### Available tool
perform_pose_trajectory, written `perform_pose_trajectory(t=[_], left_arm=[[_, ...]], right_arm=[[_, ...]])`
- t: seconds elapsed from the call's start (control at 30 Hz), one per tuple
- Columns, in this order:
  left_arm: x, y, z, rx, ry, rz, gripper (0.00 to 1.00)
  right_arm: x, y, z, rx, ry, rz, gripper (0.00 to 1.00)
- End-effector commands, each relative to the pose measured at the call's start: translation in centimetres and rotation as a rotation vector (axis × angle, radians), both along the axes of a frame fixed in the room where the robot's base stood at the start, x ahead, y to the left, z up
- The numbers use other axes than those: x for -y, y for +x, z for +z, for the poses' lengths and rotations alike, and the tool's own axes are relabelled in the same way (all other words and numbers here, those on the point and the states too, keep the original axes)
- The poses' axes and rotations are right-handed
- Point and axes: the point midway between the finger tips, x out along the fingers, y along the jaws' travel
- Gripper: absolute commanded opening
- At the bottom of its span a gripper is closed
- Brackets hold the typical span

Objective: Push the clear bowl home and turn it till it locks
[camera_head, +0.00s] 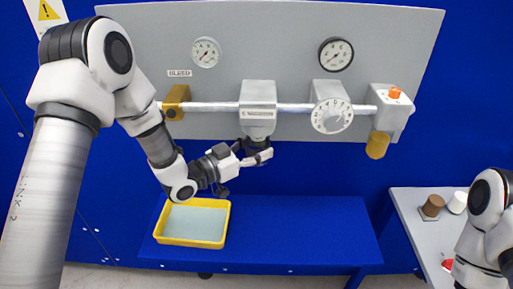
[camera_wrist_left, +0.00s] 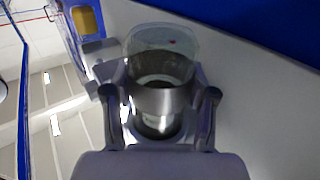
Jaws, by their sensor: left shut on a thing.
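My left gripper (camera_wrist_left: 165,103) is shut, with a finger on each side of the bowl and collar. In the head view my left gripper (camera_head: 258,155) is right under the grey housing (camera_head: 258,97) on the pipe, and its fingers mostly hide the bowl there. I cannot tell whether the bowl is fully seated or how far it is turned. My right gripper is out of view.
A pipe line with a round dial (camera_head: 332,116), an orange-topped valve (camera_head: 395,94) and two gauges (camera_head: 206,52) runs along the grey panel. A yellow tray (camera_head: 192,241) sits on the blue bench (camera_head: 290,230). A side table (camera_head: 413,203) holds brown and white cylinders.

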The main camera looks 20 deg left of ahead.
Motion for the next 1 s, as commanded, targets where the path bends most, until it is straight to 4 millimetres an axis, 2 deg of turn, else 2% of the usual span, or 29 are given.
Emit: perform_pose_trajectory(t=[0.13,0.37,0.6,0.73,0.77,0.8,0.83,1.0], left_arm=[[0.2,0.0,-0.2,0.002,-0.002,0.054,0.01],[0.5,-0.1,-0.1,0.006,0.007,0.314,0.01],[0.5,-0.1,0.3,0.004,0.005,0.568,0.01],[0.3,0.0,0.1,0.002,0.001,0.566,0.01],[0.3,0.0,0.1,0.002,0.001,0.566,0.64],[0.3,0.0,0.1,0.002,0.001,0.566,0.78],[0.3,0.0,0.1,0.002,0.001,0.566,0.86],[0.3,0.0,0.0,0.000,0.001,0.566,0.86]], right_arm=[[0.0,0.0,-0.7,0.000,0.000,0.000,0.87],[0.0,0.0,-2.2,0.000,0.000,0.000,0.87],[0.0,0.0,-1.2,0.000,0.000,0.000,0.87],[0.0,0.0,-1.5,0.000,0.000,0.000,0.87],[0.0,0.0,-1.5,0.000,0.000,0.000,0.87],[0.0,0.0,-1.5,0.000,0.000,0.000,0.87],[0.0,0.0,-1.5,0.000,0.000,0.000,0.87],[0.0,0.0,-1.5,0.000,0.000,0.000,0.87]])
